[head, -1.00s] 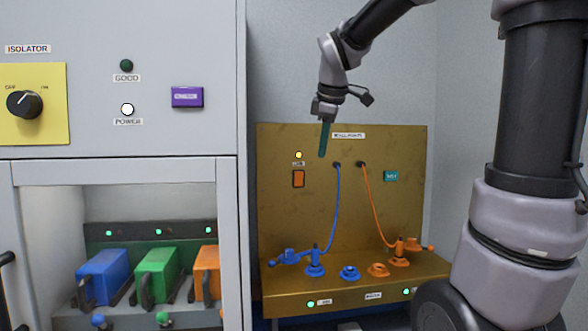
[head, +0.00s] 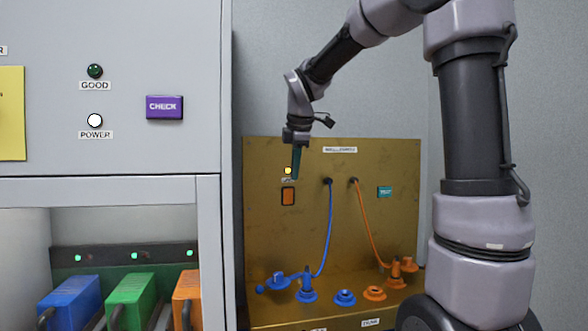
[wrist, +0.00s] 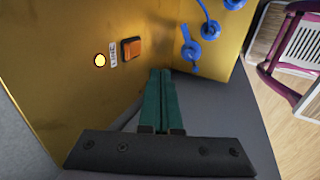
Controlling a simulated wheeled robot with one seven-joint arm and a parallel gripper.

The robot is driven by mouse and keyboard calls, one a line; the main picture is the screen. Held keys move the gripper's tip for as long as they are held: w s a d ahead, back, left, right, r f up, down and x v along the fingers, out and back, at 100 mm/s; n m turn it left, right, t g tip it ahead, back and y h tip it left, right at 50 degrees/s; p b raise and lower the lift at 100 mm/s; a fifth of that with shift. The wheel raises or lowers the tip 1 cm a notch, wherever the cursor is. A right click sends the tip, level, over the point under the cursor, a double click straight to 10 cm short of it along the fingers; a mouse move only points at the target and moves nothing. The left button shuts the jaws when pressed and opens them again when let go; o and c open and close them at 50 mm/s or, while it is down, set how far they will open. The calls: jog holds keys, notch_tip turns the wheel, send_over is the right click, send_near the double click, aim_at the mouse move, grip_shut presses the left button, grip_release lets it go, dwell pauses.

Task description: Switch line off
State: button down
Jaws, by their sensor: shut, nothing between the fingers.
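The line switch is an orange rocker in a dark frame (head: 288,196) on the upright brass panel (head: 390,220). It also shows in the wrist view (wrist: 131,47), beside a small label that seems to read LINE (wrist: 113,54). A small lamp (head: 288,170) above the switch is lit yellow; in the wrist view the lamp (wrist: 100,60) glows too. My gripper (head: 296,176) has its green fingers together and empty, pointing down in front of the panel near the lamp and switch. In the wrist view its fingertips (wrist: 160,72) are below and right of the switch, apart from it.
Blue plugs and sockets (head: 307,290) and orange ones (head: 374,293) sit on the panel's lower ledge, with blue and orange cables above. A teal button (head: 384,192) is at right. The grey cabinet (head: 208,120) stands close on the left, with a purple CHECK button (head: 165,107).

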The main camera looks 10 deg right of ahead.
aim_at(288, 193)
jog(key=w+f, duration=0.5)
jog(key=w, duration=0.1)
jog(key=shift+w+f, duration=0.35)
jog(key=shift+f, duration=0.05)
jog(key=shift+w+r, duration=0.1)
jog(key=shift+w, duration=0.25)
jog(key=shift+r, duration=0.15)
jog(key=shift+r, duration=0.65)
